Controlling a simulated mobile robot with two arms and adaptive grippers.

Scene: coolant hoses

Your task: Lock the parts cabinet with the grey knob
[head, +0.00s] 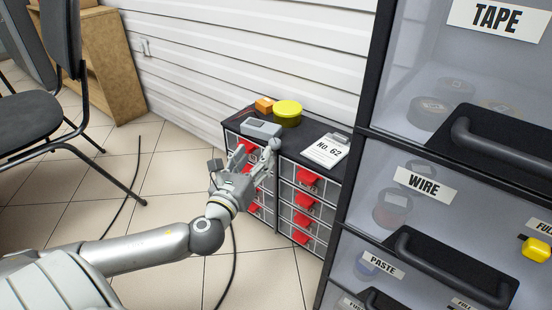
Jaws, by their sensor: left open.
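A low dark cabinet with clear-fronted drawers and red handles (303,198) stands against the white wall; it may be the parts cabinet. My left gripper (257,154) is open in front of its upper left drawers and hides part of them. A red handle shows between and behind the fingers. I cannot make out a grey knob apart from the grey gripper parts; it may be hidden behind them. I cannot tell whether the fingers touch the cabinet. My right gripper is not in view.
On the low cabinet lie a grey device (261,127), a yellow round tub (287,112), an orange block (264,104) and a "No. 62" clipboard (327,151). A tall labelled drawer unit (355,165) fills the right. A chair (30,115) stands left; dark cables cross the tiled floor.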

